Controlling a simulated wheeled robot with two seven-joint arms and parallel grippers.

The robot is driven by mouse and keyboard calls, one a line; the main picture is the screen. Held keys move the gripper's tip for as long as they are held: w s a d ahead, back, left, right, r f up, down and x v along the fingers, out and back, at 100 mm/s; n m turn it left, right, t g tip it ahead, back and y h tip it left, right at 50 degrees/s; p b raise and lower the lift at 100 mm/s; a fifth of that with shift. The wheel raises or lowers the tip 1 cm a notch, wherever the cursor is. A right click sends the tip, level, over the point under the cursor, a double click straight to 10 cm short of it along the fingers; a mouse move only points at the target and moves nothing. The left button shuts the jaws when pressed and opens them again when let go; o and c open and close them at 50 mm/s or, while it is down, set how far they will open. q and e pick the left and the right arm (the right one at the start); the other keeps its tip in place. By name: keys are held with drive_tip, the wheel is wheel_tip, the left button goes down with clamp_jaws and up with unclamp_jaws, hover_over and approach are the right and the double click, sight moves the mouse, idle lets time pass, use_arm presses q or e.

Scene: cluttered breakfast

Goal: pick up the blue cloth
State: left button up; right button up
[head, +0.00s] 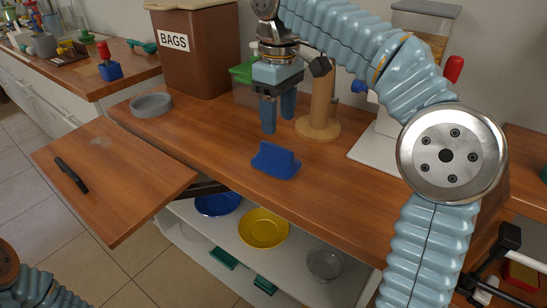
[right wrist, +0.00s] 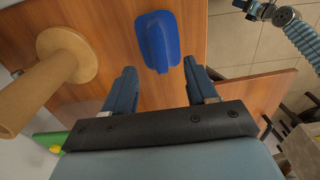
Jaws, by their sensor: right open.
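The blue cloth (head: 275,160) lies on the wooden counter in the head view, with a raised ridge along it. My right gripper (head: 278,124) points down above the counter, a little behind the cloth, open and empty. In the right wrist view the cloth (right wrist: 157,42) lies beyond the open fingertips (right wrist: 162,74), apart from them and roughly in line with the gap. Part of my left arm shows at the lower left of the head view. Its end (right wrist: 255,10) shows small at the top right of the right wrist view; its jaws are unclear.
A wooden paper-roll stand (head: 319,110) is close beside my right gripper. A brown BAGS bin (head: 192,55) and a grey bowl (head: 151,105) stand left. A pulled-out board holds a black object (head: 71,175). Plates, including a yellow one (head: 263,229), sit below. The counter around the cloth is clear.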

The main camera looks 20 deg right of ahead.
sight(276, 147)
drive_tip(key=f, duration=0.3)
drive_tip(key=f+b, duration=0.1)
drive_tip(key=f, duration=0.5)
drive_tip(key=shift+w+f+b, duration=0.2)
drive_tip(key=shift+w+b, duration=0.1)
drive_tip(key=shift+w, duration=0.05)
drive_tip(key=c, duration=1)
drive_tip(key=shift+c, duration=0.2)
